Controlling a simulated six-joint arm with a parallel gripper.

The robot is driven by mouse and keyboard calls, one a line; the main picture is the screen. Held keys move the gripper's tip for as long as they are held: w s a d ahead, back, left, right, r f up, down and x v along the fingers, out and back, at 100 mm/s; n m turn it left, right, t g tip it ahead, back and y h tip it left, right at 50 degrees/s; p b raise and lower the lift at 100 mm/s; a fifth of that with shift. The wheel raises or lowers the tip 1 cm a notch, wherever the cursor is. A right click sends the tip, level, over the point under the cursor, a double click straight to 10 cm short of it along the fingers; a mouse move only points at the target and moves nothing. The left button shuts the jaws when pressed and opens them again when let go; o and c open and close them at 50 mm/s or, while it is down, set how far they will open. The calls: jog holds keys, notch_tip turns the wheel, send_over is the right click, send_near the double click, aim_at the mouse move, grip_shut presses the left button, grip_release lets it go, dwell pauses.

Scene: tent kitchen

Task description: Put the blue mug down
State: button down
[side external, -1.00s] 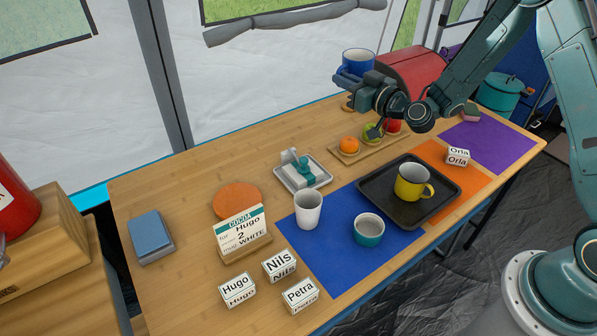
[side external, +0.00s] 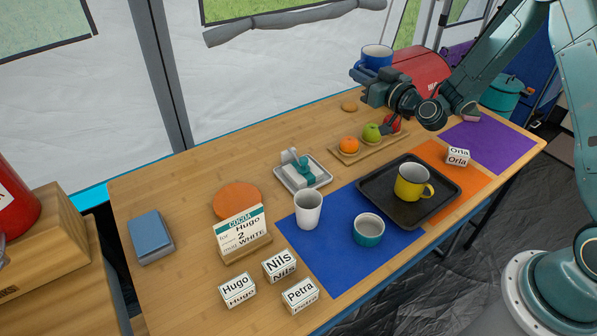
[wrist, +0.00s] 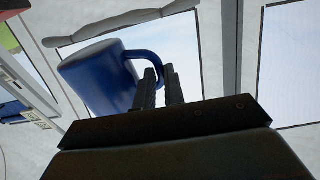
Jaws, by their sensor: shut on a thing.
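The blue mug (side external: 376,58) is held up in the air over the far side of the table, roughly upright in the side external view. My gripper (side external: 364,76) is shut on it. In the wrist view the mug (wrist: 95,77) shows large, and my gripper's fingers (wrist: 160,88) are closed at its handle.
A board with fruit (side external: 345,156) lies below and in front of my gripper. A black tray (side external: 376,196) holds a yellow mug (side external: 411,183). A red container (side external: 418,68) stands behind. A white cup (side external: 308,210) and a teal cup (side external: 369,230) stand nearer on the blue mat (side external: 330,255).

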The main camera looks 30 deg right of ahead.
jog(key=shift+s+a+r, duration=0.1)
jog(key=shift+a+r, duration=0.1)
jog(key=shift+a, duration=0.55)
jog(key=shift+w+a+r, duration=0.1)
jog(key=shift+a+r, duration=0.15)
jog(key=shift+a, duration=0.45)
jog(key=shift+s+a+r, duration=0.1)
jog(key=shift+a+r, duration=0.1)
jog(key=shift+a, duration=0.55)
jog(key=s+f, duration=0.3)
jog(key=f, duration=0.3)
jog(key=s+f, duration=0.3)
jog(key=f, duration=0.3)
jog(key=shift+s+f, duration=0.25)
jog(key=shift+f, duration=0.1)
jog(key=shift+a, duration=0.1)
